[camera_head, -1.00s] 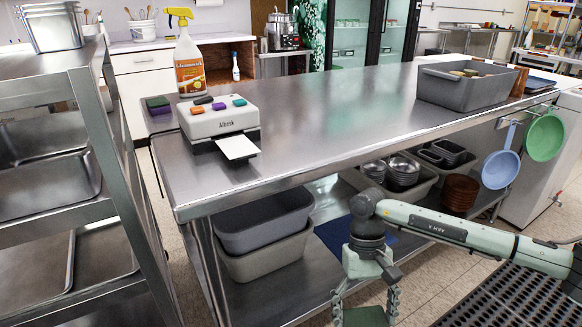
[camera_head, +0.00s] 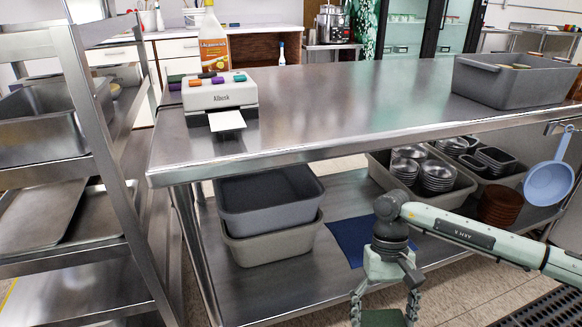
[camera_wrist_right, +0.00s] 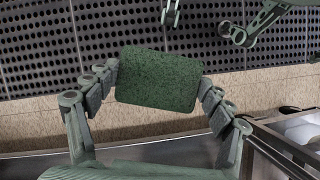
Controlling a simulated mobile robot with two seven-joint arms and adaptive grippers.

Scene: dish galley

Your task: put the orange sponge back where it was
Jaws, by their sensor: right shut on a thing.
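No sponge that is clearly orange shows. My right gripper (camera_head: 383,314) is low in front of the steel table and shut on a dark green sponge (camera_wrist_right: 157,79). In the right wrist view the sponge sits between both fingers, clear of any surface; in the head view only its top edge shows (camera_head: 383,319). My left gripper (camera_wrist_right: 200,24) is at the top of the right wrist view, with its fingers apart and nothing between them. A dark green and purple block (camera_head: 175,82) lies on the table at the left, partly hidden by a white device.
The white device (camera_head: 221,97), with several coloured pieces on top, one orange, and a spray bottle (camera_head: 213,42) stand on the steel table (camera_head: 340,105). A grey bin (camera_head: 510,85) stands at its right. The table's middle is clear. A rack (camera_head: 110,180) stands left.

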